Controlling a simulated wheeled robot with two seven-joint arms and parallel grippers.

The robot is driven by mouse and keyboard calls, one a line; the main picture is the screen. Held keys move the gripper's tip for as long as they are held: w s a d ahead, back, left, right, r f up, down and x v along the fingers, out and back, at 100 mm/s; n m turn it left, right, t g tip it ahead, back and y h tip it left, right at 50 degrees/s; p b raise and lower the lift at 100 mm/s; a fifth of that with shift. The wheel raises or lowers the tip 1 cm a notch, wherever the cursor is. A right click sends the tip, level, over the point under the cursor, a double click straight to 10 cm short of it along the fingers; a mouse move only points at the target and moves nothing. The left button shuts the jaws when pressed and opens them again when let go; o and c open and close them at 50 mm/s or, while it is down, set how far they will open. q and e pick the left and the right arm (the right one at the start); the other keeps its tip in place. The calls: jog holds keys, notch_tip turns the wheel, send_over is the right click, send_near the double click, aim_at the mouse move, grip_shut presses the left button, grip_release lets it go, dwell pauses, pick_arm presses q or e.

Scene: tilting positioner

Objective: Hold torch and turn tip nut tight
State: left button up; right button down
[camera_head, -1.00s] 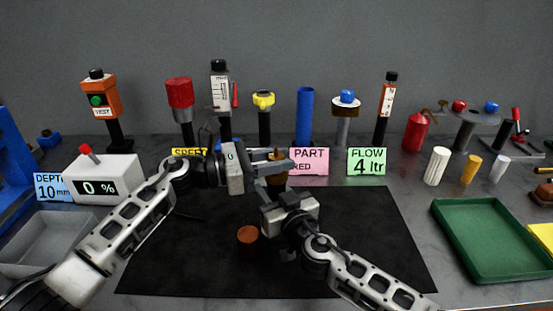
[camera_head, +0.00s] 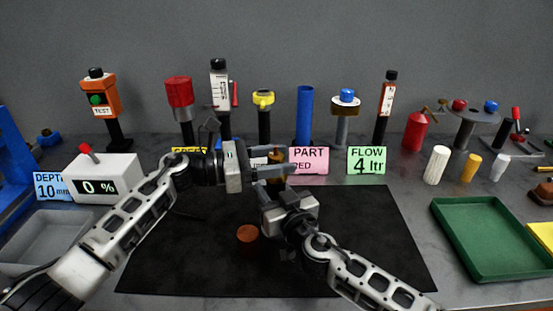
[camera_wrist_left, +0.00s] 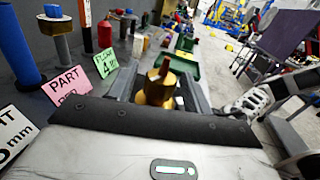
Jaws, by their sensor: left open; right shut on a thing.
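A brass tip nut with a copper tip (camera_wrist_left: 158,88) stands between the fingers of my left gripper (camera_wrist_left: 160,97) in the left wrist view. Those fingers are open, one on each side of it; I cannot tell whether either touches it. In the head view the nut (camera_head: 277,156) shows as a small brown-gold piece at the left fingertips (camera_head: 283,163). My right gripper (camera_head: 270,190) is just below and shut on the torch, whose body is mostly hidden by both grippers.
A black mat (camera_head: 370,235) lies under the arms, mostly clear, with a copper-brown round piece (camera_head: 248,234) on it. A pink PART sign (camera_head: 308,160) and green FLOW sign (camera_head: 366,160) stand close behind the grippers. A green tray (camera_head: 490,240) is at right.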

pick_arm(q)
jog(key=v, duration=1.2)
